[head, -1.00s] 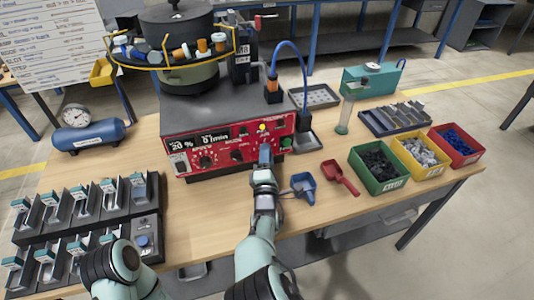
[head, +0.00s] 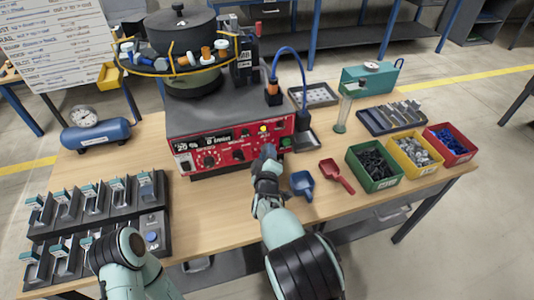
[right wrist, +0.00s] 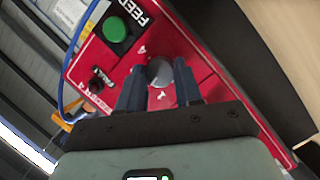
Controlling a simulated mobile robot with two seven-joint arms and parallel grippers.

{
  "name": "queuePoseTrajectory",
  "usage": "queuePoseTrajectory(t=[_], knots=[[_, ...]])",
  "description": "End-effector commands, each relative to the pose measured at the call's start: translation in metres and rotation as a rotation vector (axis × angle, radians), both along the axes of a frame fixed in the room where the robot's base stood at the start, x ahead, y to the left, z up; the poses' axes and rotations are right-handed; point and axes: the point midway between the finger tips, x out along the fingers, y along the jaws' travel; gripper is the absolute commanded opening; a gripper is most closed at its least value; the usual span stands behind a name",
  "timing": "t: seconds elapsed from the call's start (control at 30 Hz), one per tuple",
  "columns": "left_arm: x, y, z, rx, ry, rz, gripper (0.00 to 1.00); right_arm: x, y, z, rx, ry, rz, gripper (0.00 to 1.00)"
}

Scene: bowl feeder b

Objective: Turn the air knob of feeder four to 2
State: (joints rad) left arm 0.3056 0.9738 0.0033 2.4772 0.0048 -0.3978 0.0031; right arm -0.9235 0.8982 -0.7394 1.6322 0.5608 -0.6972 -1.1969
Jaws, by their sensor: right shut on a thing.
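The feeder control unit has a red front panel (head: 195,160) with a lit display, several black knobs and a green button (head: 286,142). My right gripper (head: 268,153) is at the right part of this panel. In the right wrist view, a round grey knob (right wrist: 160,72) sits on the red panel between the fingertips of my right gripper (right wrist: 160,88), which is shut on it. A mark resembling a 4 is printed near the knob; its pointer setting cannot be read. The green button labelled FEED (right wrist: 115,29) is beside it.
A blue scoop (head: 302,184) and a red scoop (head: 336,175) lie just right of my right gripper. Green (head: 376,184), yellow and red bins stand further right. A dark rack (head: 115,222) is at the left. The bowl (head: 180,35) stands behind the panel.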

Motion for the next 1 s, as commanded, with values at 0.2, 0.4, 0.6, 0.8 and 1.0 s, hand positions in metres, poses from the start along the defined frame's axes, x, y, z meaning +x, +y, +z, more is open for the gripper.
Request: queuePoseTrajectory(t=[0.2, 0.4, 0.6, 0.8, 1.0], knots=[[-0.0006, 0.0002, 0.0019, 0.000, 0.003, 0.000, 0.60, 0.0004, -0.0007, 0.0021, 0.108, 0.031, -0.001, 0.04], [-0.0008, 0.0002, 0.0026, 0.000, 0.004, 0.000, 0.60, 0.0005, -0.0006, 0.0018, 0.157, 0.048, 0.000, 0.04], [-0.0009, 0.0002, 0.0027, 0.000, 0.004, 0.000, 0.60, 0.0004, -0.0006, 0.0014, 0.172, 0.054, 0.000, 0.04], [-0.0009, 0.0002, 0.0027, 0.000, 0.004, 0.000, 0.60, 0.0003, -0.0006, 0.0015, 0.172, 0.054, 0.000, 0.04], [-0.0009, 0.0002, 0.0027, 0.000, 0.004, 0.000, 0.60, 0.0003, -0.0006, 0.0015, 0.171, 0.053, 0.000, 0.60]])
